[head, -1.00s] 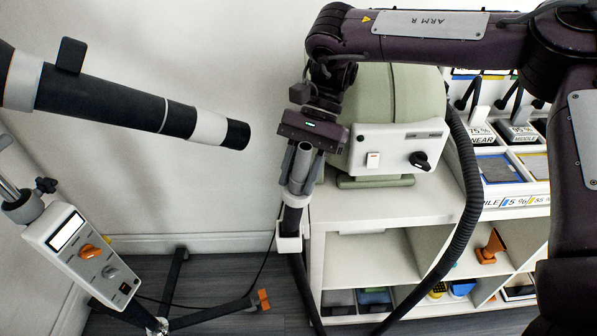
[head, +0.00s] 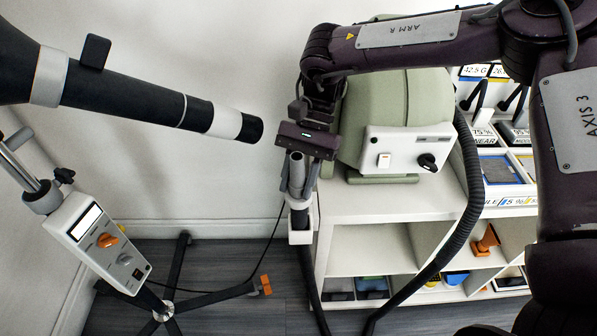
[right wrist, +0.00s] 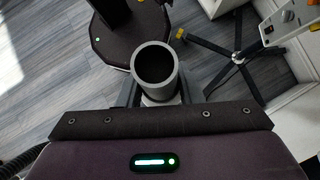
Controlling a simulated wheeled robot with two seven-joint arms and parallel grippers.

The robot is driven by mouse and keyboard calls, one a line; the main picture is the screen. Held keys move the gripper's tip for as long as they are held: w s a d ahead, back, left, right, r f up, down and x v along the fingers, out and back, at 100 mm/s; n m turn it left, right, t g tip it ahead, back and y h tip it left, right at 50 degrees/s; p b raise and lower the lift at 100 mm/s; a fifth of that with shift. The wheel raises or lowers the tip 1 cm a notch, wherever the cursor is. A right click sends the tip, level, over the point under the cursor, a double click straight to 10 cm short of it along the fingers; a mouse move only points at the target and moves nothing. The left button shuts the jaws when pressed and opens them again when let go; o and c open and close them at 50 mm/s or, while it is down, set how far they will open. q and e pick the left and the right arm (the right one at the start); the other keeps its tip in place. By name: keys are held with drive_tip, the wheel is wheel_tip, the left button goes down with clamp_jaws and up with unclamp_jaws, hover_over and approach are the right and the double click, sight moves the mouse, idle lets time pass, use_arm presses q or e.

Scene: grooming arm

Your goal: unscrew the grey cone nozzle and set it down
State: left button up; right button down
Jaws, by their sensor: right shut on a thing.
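The grey nozzle (head: 296,170) stands upright with its open round end up, at the top of a dark hose beside the white shelf's left end. My right gripper (head: 298,188) is shut on it, with a grey finger on each side. In the right wrist view, the nozzle's round mouth (right wrist: 155,64) shows between the fingers of the right gripper (right wrist: 157,92). The joint below the nozzle is mostly hidden in that view. I cannot tell whether the thread is loose. My left gripper is not in view.
A white bracket (head: 301,230) surrounds the hose below. A green blower unit (head: 385,125) stands on the white shelf (head: 440,200). A black tube with a white band (head: 225,123) reaches in from the left, above a stand with a control box (head: 98,240). An orange cone (head: 487,240) sits on a shelf.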

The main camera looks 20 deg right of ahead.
drive_tip(key=shift+w+d+n+h+p, duration=0.15)
drive_tip(key=shift+d+n+h+p, duration=0.2)
drive_tip(key=shift+p, duration=0.4)
drive_tip(key=shift+w+d+f, duration=0.1)
drive_tip(key=shift+f, duration=0.05)
drive_tip(key=c, duration=0.9)
unclamp_jaws()
